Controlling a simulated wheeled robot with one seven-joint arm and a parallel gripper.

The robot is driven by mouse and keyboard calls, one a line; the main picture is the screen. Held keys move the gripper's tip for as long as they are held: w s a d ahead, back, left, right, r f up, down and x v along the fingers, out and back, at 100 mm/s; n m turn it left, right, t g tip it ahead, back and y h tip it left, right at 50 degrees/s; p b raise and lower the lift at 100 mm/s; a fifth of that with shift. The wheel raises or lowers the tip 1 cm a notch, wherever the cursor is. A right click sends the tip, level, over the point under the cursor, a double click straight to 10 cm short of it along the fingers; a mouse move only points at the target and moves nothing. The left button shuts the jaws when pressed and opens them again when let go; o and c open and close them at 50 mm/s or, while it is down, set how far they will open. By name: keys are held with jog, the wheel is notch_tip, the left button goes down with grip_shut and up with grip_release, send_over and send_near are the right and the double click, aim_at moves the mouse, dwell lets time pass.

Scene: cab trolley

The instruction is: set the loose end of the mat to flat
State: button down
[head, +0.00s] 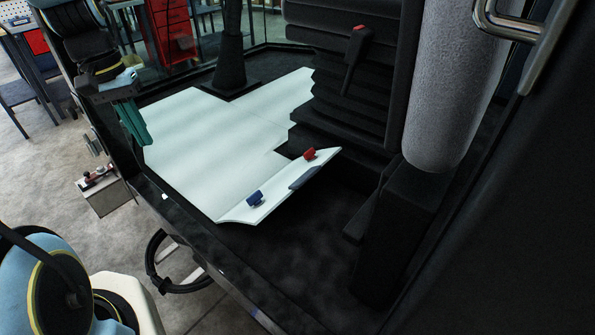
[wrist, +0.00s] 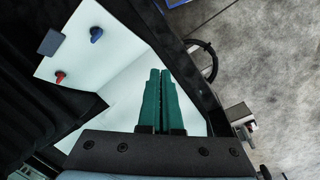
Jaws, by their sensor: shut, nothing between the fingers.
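The pale mat (head: 200,130) lies on the dark cab floor, with its broad part flat. Its loose end (head: 275,190) is the near strip, set at an angle to the rest along a crease; how far it is lifted is hard to tell. The strip carries a blue knob (head: 255,198), a red knob (head: 309,154) and a dark tab (head: 303,178). In the wrist view the loose end (wrist: 78,58) is at upper left. My gripper (head: 147,142) has green fingers, shut and empty, by the mat's left edge, apart from the loose end. Its fingers also show in the wrist view (wrist: 160,72).
A black seat with a bellows base (head: 345,100) stands behind the loose end. A grey column (head: 445,85) rises at right. The cab sill (head: 190,235) runs along the near left, with a black ring-shaped part (head: 160,275) outside it. Dark floor in front of the strip is clear.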

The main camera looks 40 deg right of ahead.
aim_at(306, 175)
jog(key=s+d+f+m+g+b, duration=0.1)
jog(key=s+d+f+m+g, duration=0.1)
jog(key=d, duration=1.2)
jog(key=s+d+f+m+g+b, duration=0.2)
jog(key=d+m+g, duration=0.2)
jog(key=d, duration=0.9)
jog(key=m, duration=0.3)
jog(key=shift+d+g+h+b, duration=0.3)
jog(key=shift+d+h, duration=0.05)
jog(key=shift+h, duration=0.05)
jog(key=shift+s+f, duration=0.1)
jog(key=p+x, duration=0.4)
jog(key=x, duration=0.9)
jog(key=shift+s+f+p, duration=0.2)
jog(key=shift+f+p, duration=0.1)
jog(key=shift+p, duration=0.1)
jog(key=shift+s+f, duration=0.1)
jog(key=shift+f, duration=0.05)
